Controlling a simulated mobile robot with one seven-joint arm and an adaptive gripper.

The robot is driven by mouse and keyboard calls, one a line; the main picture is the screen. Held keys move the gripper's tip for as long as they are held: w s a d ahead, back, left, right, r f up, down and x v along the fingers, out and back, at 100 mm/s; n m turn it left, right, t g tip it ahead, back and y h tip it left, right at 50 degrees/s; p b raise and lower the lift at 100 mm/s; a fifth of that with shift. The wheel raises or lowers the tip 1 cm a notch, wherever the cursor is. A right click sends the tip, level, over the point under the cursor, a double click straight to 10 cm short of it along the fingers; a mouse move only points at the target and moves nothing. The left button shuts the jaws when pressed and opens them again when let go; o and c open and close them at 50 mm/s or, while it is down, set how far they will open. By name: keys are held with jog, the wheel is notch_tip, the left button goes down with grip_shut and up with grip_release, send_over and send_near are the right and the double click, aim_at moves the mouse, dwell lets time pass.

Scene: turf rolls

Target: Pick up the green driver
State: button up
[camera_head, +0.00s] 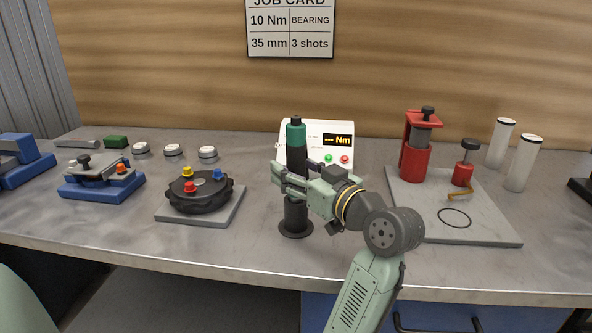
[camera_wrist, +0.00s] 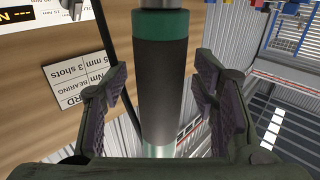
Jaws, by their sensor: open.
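The green driver (camera_head: 296,135) stands upright on the bench, with a green top band, a dark grip and a round dark base. In the wrist view the driver (camera_wrist: 161,85) runs between the two fingers, its green band near the top of the picture. My gripper (camera_head: 280,178) is at the driver's middle height in the head view, with fingers on either side of it. In the wrist view my gripper (camera_wrist: 165,105) is open, and gaps show between both finger pads and the driver. Part of the driver's lower body is hidden behind my fingers in the head view.
A white display box (camera_head: 330,140) stands close behind the driver. A black round fixture (camera_head: 200,193) with coloured knobs is on a grey plate to the left. A red press (camera_head: 416,150) stands on a grey plate (camera_head: 490,227) to the right. The bench front is clear.

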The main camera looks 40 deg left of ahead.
jog(key=shift+c, duration=0.3)
grip_shut()
dwell(0.3)
